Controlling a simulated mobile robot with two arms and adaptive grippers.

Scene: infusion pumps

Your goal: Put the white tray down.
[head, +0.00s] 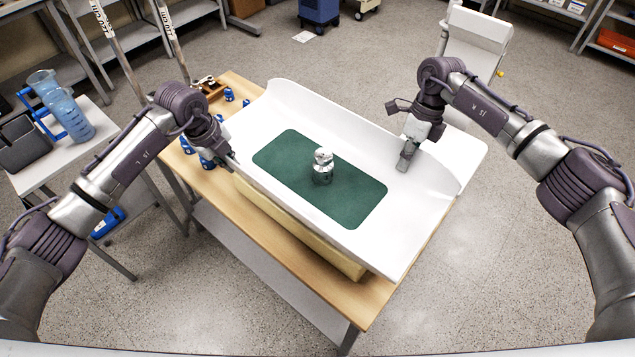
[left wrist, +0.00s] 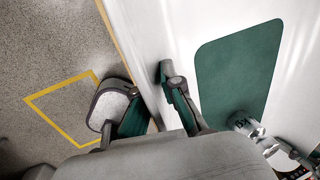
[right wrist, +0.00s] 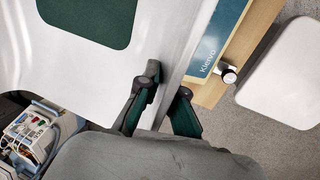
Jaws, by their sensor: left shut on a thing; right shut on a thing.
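The white tray (head: 283,105) is a wide shallow trough with raised curved long sides and a dark green mat (head: 275,155) on its floor. A shiny metal weight (head: 323,173) stands upright on the mat. My left gripper (head: 230,158) is shut on the tray's left side wall, which passes between its fingers in the left wrist view (left wrist: 146,100). My right gripper (head: 404,160) is shut on the opposite wall, also seen in the right wrist view (right wrist: 168,98). The tray lies over a cream box; I cannot tell whether they touch.
The cream box (head: 300,235) sits on a wooden table (head: 370,305); its blue lettered face (right wrist: 212,45) shows in the right wrist view. Blue-capped small items (head: 207,160) stand at the table's left. A side table (head: 40,170) holds blue jugs (head: 65,115). A white chair (head: 475,45) stands behind.

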